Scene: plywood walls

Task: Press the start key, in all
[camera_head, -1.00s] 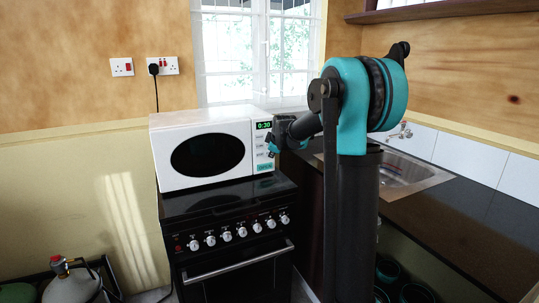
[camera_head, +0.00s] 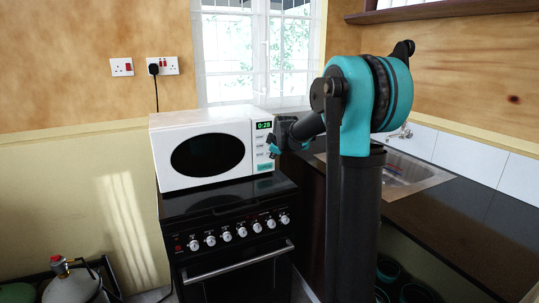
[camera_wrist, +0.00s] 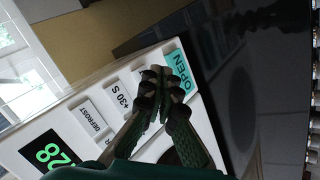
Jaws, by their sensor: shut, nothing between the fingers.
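The white microwave (camera_head: 232,118) stands on the black stove, its door shut. Its green display (camera_head: 264,125) reads 0:28, and the "28" also shows in the wrist view (camera_wrist: 53,155). In the wrist view I read a DEFROST key (camera_wrist: 91,116), a +30 S key (camera_wrist: 120,93) and a teal OPEN key (camera_wrist: 181,68). No key marked start is readable; my fingers cover part of the panel. My gripper (camera_head: 271,149) is shut and empty at the panel's right side. In the wrist view its fingertips (camera_wrist: 166,84) lie over the area between +30 S and OPEN; contact cannot be told.
The stove (camera_head: 230,235) has a row of white knobs and a front handle. A dark worktop (camera_head: 460,220) with a steel sink (camera_head: 410,175) lies to the right. A window (camera_head: 260,55) is behind, and a gas bottle (camera_head: 70,285) stands at lower left.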

